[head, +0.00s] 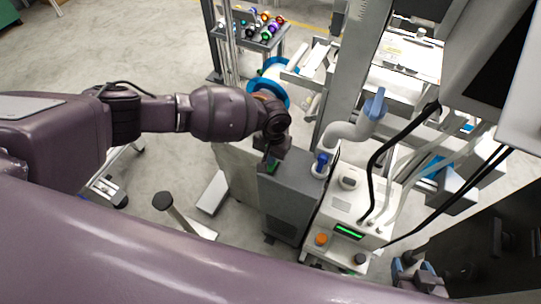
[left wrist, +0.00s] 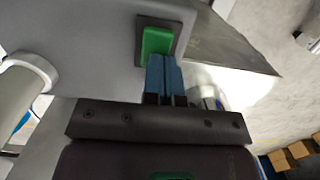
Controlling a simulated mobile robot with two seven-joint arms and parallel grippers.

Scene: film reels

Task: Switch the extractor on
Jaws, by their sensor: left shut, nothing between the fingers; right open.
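A green switch (left wrist: 157,42) in a dark square frame is set in a grey housing (left wrist: 95,35). In the head view, this appears to be the grey cabinet (head: 290,195) beside the white unit with the hose, with a small green patch (head: 272,165) near its top. My left gripper (left wrist: 164,62) is shut and empty, its blue fingertips at the lower edge of the switch; I cannot tell whether they touch it. In the head view, its wrist hides part of the cabinet top. My right gripper (head: 415,267) is open and empty at the lower right.
A blue-rimmed reel (head: 270,82) and a small rack of coloured items (head: 262,28) stand behind. Floor at left is mostly open.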

